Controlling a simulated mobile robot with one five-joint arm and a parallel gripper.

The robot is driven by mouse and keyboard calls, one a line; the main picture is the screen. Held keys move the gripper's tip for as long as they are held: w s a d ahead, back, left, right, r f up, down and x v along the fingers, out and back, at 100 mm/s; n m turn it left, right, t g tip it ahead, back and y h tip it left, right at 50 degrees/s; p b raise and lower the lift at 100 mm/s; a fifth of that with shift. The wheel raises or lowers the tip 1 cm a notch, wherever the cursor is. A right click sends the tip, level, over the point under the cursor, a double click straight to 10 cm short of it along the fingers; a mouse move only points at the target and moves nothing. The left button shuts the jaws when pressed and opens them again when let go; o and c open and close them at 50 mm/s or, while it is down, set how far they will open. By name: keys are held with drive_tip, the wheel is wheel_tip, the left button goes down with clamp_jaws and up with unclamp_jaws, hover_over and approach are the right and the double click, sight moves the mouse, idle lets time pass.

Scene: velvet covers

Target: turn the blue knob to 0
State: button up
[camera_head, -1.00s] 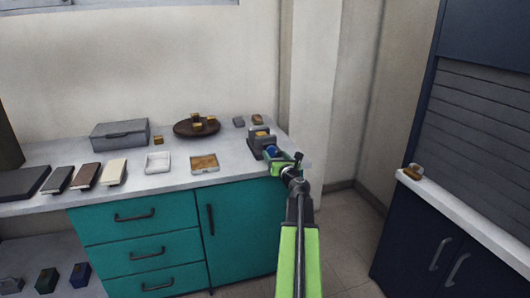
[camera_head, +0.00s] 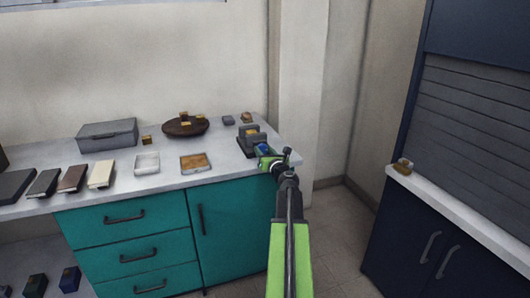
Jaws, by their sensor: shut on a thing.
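The blue knob (camera_head: 263,148) is on the front of a small grey block-shaped device (camera_head: 247,138) at the right end of the counter. My gripper (camera_head: 266,153) is at the knob and shut on it. My green arm reaches up to it from the lower middle of the picture. The gripper hides much of the knob, and its pointer and any markings are too small to read.
On the counter (camera_head: 222,166) stand a white tray (camera_head: 147,171), a tan tray (camera_head: 195,168), a round brown tray (camera_head: 170,132) with small blocks, a grey box (camera_head: 107,141) and several books. Teal cabinets are below. Open floor lies to the right.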

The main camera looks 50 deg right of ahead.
drive_tip(key=shift+s, duration=0.1)
drive_tip(key=n, duration=0.3)
drive_tip(key=shift+n, duration=0.4)
drive_tip(key=n, duration=0.5)
drive_tip(key=shift+a+f+n, duration=0.1)
drive_tip(key=shift+a+n, duration=0.05)
drive_tip(key=shift+n, duration=0.15)
drive_tip(key=n, duration=0.4)
drive_tip(key=shift+n, duration=2.2)
drive_tip(key=shift+f+n, duration=0.1)
drive_tip(key=shift+n, duration=0.2)
